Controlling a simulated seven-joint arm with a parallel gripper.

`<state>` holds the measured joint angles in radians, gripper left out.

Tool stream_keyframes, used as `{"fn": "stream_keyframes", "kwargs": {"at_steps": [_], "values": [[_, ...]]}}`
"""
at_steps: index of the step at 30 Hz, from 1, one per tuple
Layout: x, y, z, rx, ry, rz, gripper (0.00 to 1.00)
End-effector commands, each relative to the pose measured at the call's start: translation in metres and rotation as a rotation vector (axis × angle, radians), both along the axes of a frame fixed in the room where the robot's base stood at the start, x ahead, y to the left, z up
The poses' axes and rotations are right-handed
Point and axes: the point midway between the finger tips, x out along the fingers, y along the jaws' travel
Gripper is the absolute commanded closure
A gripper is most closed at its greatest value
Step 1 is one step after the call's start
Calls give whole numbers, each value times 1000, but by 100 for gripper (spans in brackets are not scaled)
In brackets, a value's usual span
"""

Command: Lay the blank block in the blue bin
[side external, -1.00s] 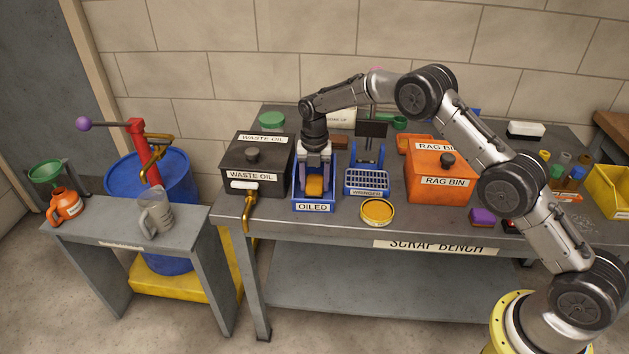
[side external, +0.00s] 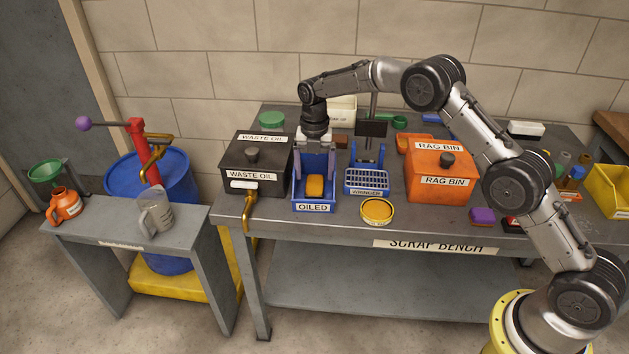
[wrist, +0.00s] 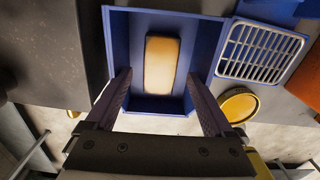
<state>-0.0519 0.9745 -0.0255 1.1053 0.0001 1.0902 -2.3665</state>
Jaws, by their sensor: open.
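The block (side external: 315,186), a plain orange-yellow piece with rounded edges, lies flat inside the blue bin (side external: 314,208) labelled OILED. In the wrist view the block (wrist: 162,63) rests lengthwise on the floor of the blue bin (wrist: 117,50), clear of its walls. My gripper (side external: 316,164) is over the bin, above and slightly behind the block. Its fingers (wrist: 161,78) are spread wide and empty in the wrist view, with the block beyond and between them, not touching it.
The black WASTE OIL box (side external: 257,168) stands close to the left of the bin. The blue wringer (side external: 366,180) with its grate is to the right, then the orange RAG BIN (side external: 440,182). A round yellow tin (side external: 377,211) sits near the bench's front edge.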

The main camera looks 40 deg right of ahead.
Motion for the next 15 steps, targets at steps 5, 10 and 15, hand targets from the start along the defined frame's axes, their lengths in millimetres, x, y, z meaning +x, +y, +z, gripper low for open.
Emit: {"fn": "stream_keyframes", "kwargs": {"at_steps": [5, 10, 15], "values": [[2, 0, 44, 1, -11, 0, 6], [2, 0, 75, 1, -10, 0, 6], [2, 0, 93, 1, -8, 0, 6]]}}
